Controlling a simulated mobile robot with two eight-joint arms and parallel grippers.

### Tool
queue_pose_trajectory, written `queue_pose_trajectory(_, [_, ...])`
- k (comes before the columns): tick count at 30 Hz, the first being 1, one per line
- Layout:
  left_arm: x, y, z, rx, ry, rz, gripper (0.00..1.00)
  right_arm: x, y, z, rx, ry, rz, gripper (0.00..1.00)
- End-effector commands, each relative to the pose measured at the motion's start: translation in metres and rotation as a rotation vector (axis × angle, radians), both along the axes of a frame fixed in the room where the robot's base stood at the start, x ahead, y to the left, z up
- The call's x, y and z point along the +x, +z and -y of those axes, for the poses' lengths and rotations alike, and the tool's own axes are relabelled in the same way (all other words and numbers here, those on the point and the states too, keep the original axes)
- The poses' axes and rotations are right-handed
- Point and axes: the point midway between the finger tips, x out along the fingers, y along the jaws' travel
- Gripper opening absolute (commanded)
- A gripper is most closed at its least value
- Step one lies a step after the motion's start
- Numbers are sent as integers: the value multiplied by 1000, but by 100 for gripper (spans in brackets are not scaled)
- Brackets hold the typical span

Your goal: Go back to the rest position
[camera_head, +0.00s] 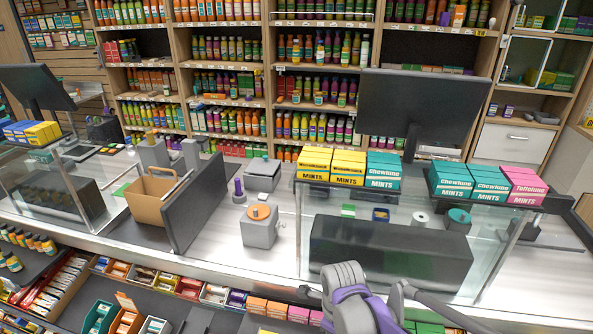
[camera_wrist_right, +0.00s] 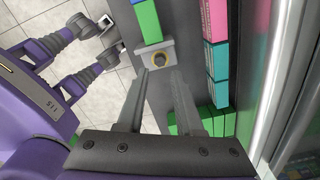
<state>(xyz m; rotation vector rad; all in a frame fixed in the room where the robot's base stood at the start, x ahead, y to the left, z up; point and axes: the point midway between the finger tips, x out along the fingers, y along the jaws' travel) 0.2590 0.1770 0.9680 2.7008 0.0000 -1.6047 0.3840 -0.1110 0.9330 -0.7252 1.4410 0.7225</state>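In the right wrist view, my right gripper (camera_wrist_right: 160,78) has its two grey fingers apart, with nothing between them. It is over a dark shelf surface beside the counter. My left gripper is in neither view.
Yellow mint boxes (camera_head: 314,165), teal ones (camera_head: 383,170) and pink ones (camera_head: 525,186) stand on the glass counter. A monitor (camera_head: 420,108) rises behind them. A paper bag (camera_head: 150,198) stands at left. Candy trays (camera_head: 180,284) line the front. Tiled floor (camera_wrist_right: 105,85) shows beside my body.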

Motion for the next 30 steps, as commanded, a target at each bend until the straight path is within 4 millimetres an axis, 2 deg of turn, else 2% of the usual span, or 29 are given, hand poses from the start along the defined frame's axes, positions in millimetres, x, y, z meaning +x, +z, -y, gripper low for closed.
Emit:
queue_pose_trajectory(5, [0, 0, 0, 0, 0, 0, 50, -17, 14, 11, -1, 261, 59, 35])
queue_pose_trajectory(12, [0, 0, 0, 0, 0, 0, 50, -55, 34, 33, -79, 893, 198, 35])
queue_pose_trajectory(21, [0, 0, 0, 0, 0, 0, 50, -102, 40, 55, -325, 1674, 296, 35])
queue_pose_trajectory(27, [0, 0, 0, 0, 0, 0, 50, -120, 36, 63, -492, 2030, 288, 35])
queue_pose_trajectory(30, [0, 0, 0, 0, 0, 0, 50, -124, 35, 65, -537, 2118, 278, 35])
